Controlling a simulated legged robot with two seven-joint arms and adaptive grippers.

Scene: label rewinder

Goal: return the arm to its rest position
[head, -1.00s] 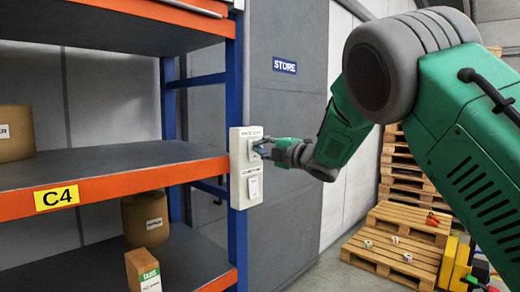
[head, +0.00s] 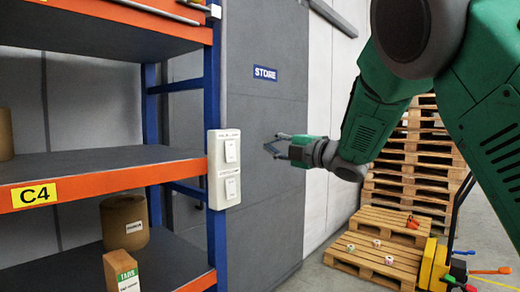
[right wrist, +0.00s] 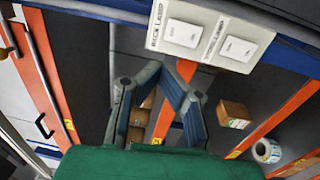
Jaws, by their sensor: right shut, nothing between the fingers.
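My right gripper (head: 270,146) is shut and empty. It hangs in the air to the right of the white switch panel (head: 212,172), apart from it, in front of the grey wall. My green right arm comes in from the upper right. The panel is on the blue rack post and carries an upper rocker switch (head: 231,151) and a lower one (head: 231,188). In the right wrist view the gripper's blue-grey fingers (right wrist: 155,68) come together below the panel (right wrist: 208,30). My left gripper is not in view.
The orange-edged rack (head: 110,180) fills the left, holding a brown roll (head: 124,222) and a carton (head: 120,270). Pallets (head: 375,245) with small items stand at the lower right, beside a yellow object (head: 434,264). The space before the grey wall (head: 262,200) is clear.

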